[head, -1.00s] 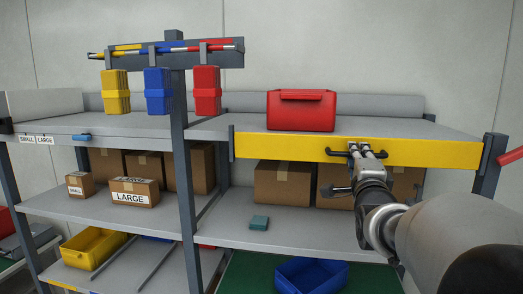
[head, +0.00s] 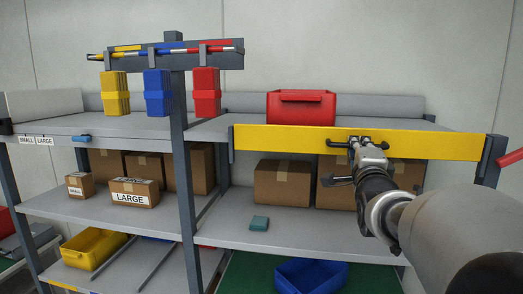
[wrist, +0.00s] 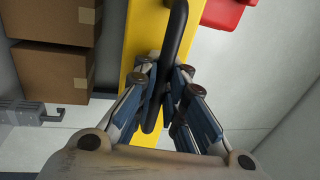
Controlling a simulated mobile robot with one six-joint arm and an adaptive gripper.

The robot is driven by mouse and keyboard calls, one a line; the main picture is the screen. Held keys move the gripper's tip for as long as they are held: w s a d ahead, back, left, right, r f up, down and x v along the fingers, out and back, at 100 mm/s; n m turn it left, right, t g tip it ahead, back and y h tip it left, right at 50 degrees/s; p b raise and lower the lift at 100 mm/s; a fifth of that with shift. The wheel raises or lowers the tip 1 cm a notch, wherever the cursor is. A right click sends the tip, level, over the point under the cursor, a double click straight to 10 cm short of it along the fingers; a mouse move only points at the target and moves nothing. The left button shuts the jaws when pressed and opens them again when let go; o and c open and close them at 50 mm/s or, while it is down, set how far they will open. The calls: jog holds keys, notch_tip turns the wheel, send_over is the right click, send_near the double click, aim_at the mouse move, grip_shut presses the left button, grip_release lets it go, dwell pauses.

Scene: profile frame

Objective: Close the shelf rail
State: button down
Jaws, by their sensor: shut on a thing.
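The yellow shelf rail (head: 290,143) stretches across the front of the right upper shelf, between a dark bracket (head: 231,143) at its left end and a grey post (head: 488,165) at its right end. It stands nearly level, and its top edge rises above the shelf front. My gripper (head: 360,143) is at the black handle (head: 335,143) on the rail's front. In the wrist view, the fingers (wrist: 165,78) are closed around the black bar of the handle (wrist: 179,28), with the yellow rail (wrist: 140,38) behind it. The latching at the rail's ends is too small to tell.
A red bin (head: 300,107) stands on the shelf behind the rail, its lower part hidden. Cardboard boxes (head: 282,183) and a small teal box (head: 259,223) sit on the shelf below. A blue bin (head: 310,275) is lower down.

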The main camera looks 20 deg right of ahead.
notch_tip(320, 180, up, 5)
jog(key=shift+f+p, duration=0.1)
jog(key=shift+p, duration=0.3)
jog(key=c, duration=2.2)
grip_release()
jog(key=shift+f, duration=0.1)
jog(key=shift+o, duration=1)
jog(key=shift+s+a, duration=0.15)
